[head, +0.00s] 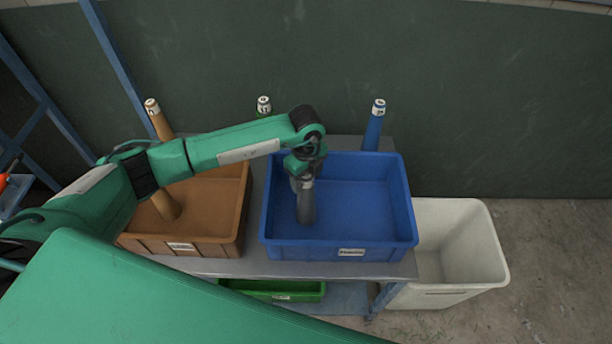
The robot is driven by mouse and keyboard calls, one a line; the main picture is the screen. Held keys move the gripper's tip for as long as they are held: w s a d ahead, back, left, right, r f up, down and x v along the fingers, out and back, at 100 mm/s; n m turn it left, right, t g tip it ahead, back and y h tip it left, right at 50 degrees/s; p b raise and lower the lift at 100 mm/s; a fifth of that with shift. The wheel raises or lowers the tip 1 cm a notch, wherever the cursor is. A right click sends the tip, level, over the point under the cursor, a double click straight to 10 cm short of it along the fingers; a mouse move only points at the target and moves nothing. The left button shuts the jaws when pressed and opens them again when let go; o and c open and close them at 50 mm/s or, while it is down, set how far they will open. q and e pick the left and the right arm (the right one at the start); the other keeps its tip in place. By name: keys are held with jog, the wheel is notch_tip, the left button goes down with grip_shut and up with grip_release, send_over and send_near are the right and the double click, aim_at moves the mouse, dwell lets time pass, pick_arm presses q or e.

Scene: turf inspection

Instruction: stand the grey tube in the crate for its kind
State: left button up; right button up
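The grey tube (306,206) is upright or slightly tilted over the left part of the blue crate (398,208). Its lower end is inside the crate's outline; I cannot tell whether it touches the floor. My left gripper (302,181) is at the tube's upper end and appears shut on it, with the fingers partly hidden by the wrist. A brown crate (236,228) stands to the left, with a brown tube piece (166,205) inside it. A green crate (274,291) sits lower down, mostly hidden under the table. My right gripper is not in view.
Capped brown (160,122), green (262,114) and blue (373,132) tubes rise behind the crates; their lower parts are hidden. A white bin (487,253) stands right of the grey table (240,267). The right part of the blue crate is empty.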

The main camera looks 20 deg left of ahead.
pick_arm(q)
jog(key=shift+r, duration=0.1)
notch_tip(320, 180, up, 11)
jog(key=b, duration=0.4)
jog(key=shift+r, duration=0.55)
jog(key=shift+s+f, duration=0.1)
